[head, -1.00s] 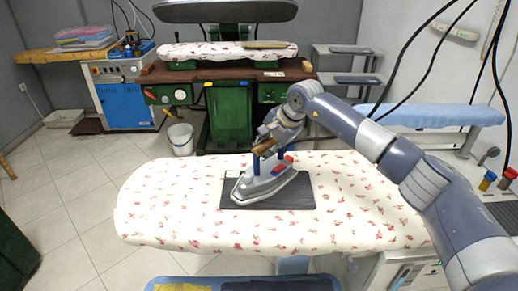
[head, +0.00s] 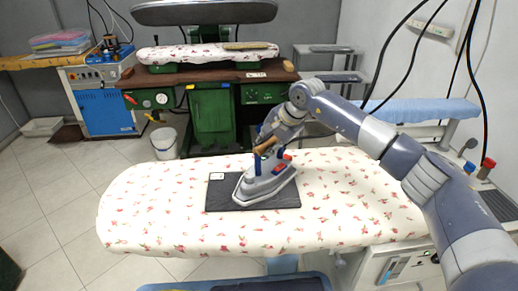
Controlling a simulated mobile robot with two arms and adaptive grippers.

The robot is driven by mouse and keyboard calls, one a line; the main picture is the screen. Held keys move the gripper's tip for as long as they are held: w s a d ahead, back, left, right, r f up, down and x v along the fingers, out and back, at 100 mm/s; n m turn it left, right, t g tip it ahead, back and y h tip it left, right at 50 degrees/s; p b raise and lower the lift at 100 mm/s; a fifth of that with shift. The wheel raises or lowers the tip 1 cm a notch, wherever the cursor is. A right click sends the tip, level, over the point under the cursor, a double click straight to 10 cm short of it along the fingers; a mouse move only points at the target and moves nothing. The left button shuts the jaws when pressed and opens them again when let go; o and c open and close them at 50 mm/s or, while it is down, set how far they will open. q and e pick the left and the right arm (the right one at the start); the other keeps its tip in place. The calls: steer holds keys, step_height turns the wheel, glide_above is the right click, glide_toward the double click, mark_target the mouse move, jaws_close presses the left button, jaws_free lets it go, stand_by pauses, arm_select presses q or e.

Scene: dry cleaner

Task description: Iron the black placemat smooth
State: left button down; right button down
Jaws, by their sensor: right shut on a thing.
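The black placemat (head: 222,196) lies on the floral ironing board (head: 140,205). It looks flat, with a small white label at its upper left corner. A grey iron (head: 262,188) with a wooden handle and blue and red parts rests on the middle and right part of the placemat. My right gripper (head: 268,146) is shut on the iron's handle; its fingertips are partly hidden. The placemat's surface under the iron is hidden. My left gripper is not in view.
A white bucket (head: 164,143) stands on the tiled floor behind the board. A green pressing machine (head: 210,115) and a blue-fronted unit (head: 108,108) are at the back. A narrow light-blue board (head: 425,110) is at the right. The board's left part is clear.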

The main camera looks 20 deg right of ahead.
steer(key=shift+s+d+r+b, duration=0.1)
steer(key=shift+s+d, duration=0.1)
steer(key=shift+d, duration=0.45)
steer(key=shift+s+d+r+b, duration=0.1)
steer(key=shift+s+d, duration=0.05)
steer(key=shift+d, duration=0.45)
steer(key=shift+s+d+b, duration=0.1)
steer(key=shift+s+d, duration=0.1)
steer(key=shift+d, duration=0.45)
steer(key=shift+s+d, duration=0.25)
steer(key=shift+d, duration=0.55)
steer(key=shift+s+d, duration=0.2)
steer(key=shift+d, duration=0.55)
steer(key=shift+r, duration=0.15)
